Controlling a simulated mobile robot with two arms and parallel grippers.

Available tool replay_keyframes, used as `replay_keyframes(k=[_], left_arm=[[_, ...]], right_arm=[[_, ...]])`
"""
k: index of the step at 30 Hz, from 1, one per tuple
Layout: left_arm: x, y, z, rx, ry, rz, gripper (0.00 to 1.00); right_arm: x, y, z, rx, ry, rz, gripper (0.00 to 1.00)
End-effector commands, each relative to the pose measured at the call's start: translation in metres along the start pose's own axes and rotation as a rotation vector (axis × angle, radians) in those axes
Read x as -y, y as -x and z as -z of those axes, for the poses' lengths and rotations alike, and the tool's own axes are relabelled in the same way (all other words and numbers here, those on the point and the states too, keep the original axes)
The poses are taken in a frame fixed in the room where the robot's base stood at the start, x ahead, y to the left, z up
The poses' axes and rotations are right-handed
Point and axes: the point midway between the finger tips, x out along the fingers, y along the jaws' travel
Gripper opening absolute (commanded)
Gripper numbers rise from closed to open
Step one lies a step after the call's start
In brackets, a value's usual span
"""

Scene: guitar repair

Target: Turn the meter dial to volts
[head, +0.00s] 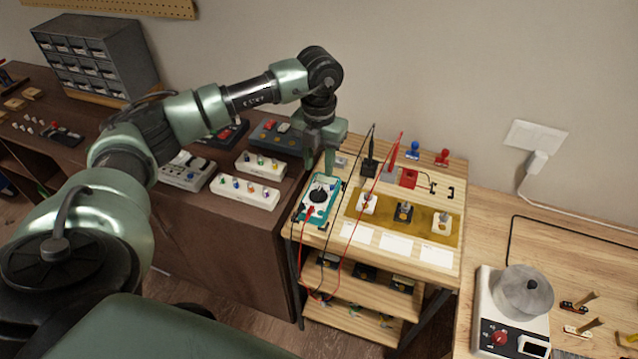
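The meter (333,207) is a teal-rimmed box with a white face, lying at the left edge of the small wooden cart top. Its black dial (318,192) is in the upper middle of the face; its pointer setting is too small to read. My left gripper (320,170) points down just above and behind the dial. Its two green fingers are apart with nothing seen between them. I cannot tell whether a fingertip touches the meter. My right gripper is not in view.
Red and black probes (390,155) stand behind the meter, their leads looping down in front of the cart. A yellow mat (432,219) with several switches lies to the right. White pedal boxes (245,193) are on the dark bench left. A hotplate-like device (490,300) stands at right.

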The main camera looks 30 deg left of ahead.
Motion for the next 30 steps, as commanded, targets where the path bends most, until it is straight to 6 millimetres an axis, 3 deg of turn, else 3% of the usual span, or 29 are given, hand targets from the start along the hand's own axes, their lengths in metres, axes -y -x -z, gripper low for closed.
replay_keyframes(k=[15,26,30], left_arm=[[0.0,-0.069,0.001,-0.005,-0.001,-0.002,0.35],[0.0,-0.076,0.001,-0.002,-0.002,0.0,0.35],[0.0,-0.076,0.001,-0.002,-0.002,0.0,0.0]], right_arm=[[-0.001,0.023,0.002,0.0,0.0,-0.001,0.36],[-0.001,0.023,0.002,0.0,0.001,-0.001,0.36],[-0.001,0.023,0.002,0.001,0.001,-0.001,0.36]])
